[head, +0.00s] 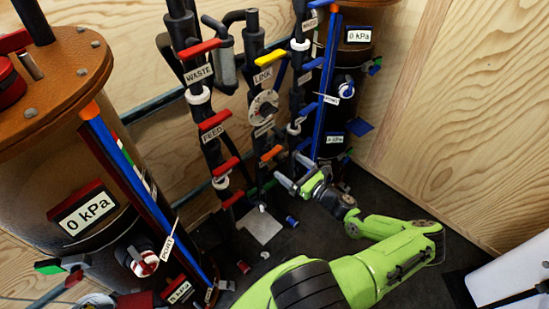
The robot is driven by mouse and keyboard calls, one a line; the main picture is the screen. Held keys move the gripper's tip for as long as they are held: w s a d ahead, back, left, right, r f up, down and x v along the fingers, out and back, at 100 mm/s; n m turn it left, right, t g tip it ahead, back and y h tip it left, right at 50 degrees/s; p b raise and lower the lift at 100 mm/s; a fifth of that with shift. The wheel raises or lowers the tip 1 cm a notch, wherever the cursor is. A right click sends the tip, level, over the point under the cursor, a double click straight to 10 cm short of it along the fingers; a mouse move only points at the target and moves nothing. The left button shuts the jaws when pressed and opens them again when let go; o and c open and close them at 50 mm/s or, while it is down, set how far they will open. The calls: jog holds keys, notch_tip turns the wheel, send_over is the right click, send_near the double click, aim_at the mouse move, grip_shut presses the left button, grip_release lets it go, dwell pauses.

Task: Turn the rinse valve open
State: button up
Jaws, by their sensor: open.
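I cannot read a "rinse" label on any valve, so I cannot tell which one is the rinse valve. On the left pipe are red handles labelled WASTE (199,50) and FEED (214,119). A yellow handle labelled LINK (270,57) and an orange handle (271,153) are on the middle pipe. Blue handles (308,107) are on the right pipe, with small unclear labels. My gripper (294,171) is open, with nothing visible between its fingers. In the picture it overlaps the lower right pipe; I cannot tell if it touches anything.
A large left tank (92,150) with a 0 kPa display and a right tank (345,75) flank the pipes. A dial (264,108) sits on the middle pipe. Small parts lie on the dark floor (290,250). A plywood wall (460,110) closes the right side.

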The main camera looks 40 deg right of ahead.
aim_at(274, 155)
jog(key=w+b, duration=0.1)
jog(key=w, duration=0.7)
jog(key=shift+a, duration=0.15)
jog(key=c, duration=0.7)
